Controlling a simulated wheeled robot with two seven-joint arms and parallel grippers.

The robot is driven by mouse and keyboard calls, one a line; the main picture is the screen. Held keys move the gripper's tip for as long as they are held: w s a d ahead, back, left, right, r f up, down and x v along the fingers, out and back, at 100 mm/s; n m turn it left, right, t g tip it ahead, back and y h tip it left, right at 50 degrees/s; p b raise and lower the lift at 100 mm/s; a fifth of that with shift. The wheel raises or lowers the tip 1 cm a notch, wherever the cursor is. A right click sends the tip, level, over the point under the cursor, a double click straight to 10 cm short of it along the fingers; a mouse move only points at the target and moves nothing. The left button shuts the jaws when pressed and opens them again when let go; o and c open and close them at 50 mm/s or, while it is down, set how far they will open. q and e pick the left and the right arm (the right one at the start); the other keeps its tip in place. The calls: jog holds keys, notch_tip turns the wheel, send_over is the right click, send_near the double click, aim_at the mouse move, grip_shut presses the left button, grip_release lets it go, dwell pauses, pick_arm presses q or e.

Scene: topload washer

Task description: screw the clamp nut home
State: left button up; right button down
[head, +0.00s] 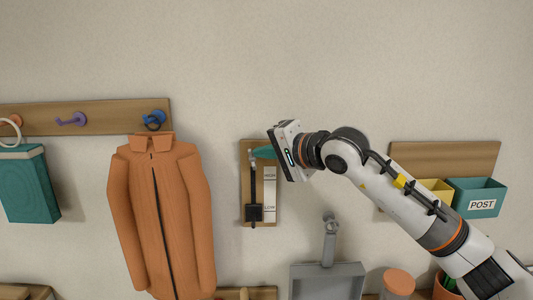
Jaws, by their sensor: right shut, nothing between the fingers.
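A wooden board (246,183) hangs on the wall with a white scale plate (269,193) marked HIGH and LOW. A dark vertical rod runs down its left side to a black block (254,213) near the bottom. A teal part (264,152), which looks like the clamp nut, sits at the board's top by a small metal fitting. My right gripper (282,150) is at the board's upper right, and its hand covers the right end of the teal part. Its fingers are mostly hidden; it is shut and empty. I cannot tell whether it touches the teal part. My left gripper is out of view.
An orange jacket (160,205) hangs just left of the board. A wooden shelf with a teal POST box (477,196) is at right, behind my right arm. The wall above is clear.

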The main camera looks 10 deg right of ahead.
jog(key=shift+a+r+n+g+h, duration=0.1)
jog(key=shift+r+n+g+h, duration=0.05)
jog(key=shift+n+g+h, duration=0.2)
